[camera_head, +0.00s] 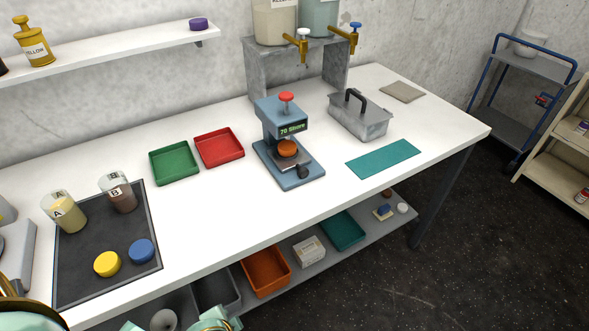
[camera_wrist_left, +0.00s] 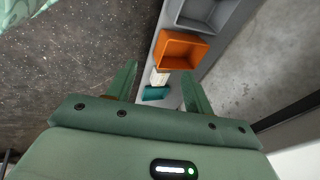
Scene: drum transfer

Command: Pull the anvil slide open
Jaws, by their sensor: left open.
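The blue tester (camera_head: 277,122) stands on the white bench, with a red knob on top and a display reading "70 Shore". Its anvil slide (camera_head: 291,161) is a grey plate low on the base, with a black knob (camera_head: 303,171) at its front. An orange disc (camera_head: 287,148) sits on the slide under the tester head. My left gripper (camera_wrist_left: 160,84) is open and empty in the left wrist view, with the lower shelf beyond its fingers. It is apart from the tester. My right gripper is not seen.
Green (camera_head: 174,163) and red (camera_head: 219,148) trays lie left of the tester. A teal mat (camera_head: 383,159) and a grey lidded box (camera_head: 360,117) are to its right. The bench in front is clear. Below, the shelf holds an orange bin (camera_head: 265,270), also in the wrist view (camera_wrist_left: 182,50).

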